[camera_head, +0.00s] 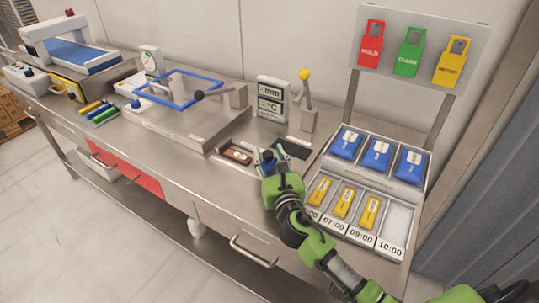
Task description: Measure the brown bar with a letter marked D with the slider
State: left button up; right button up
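A small tray (222,151) on the steel bench holds brown pieces (239,155). Their letters are too small to read, so I cannot tell which is marked D. My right gripper (271,155) is just right of this tray, above the bench; its fingers look spread apart and I see nothing between them. A lever with a yellow knob (305,75) stands on a grey block behind it, beside a display panel (272,97) reading mm and °C. I cannot tell whether this is the slider. My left gripper is not in view.
A dark flat pad (293,148) lies right of the gripper. A rack (400,212) with blue and yellow packets stands at the right, below a board (386,45) of coloured tags. A blue frame (180,106) and a platform stand at the left.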

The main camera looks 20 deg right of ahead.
jog(key=s, duration=0.4)
jog(key=s+a, duration=0.1)
jog(key=s, duration=0.7)
jog(key=shift+a, duration=0.2)
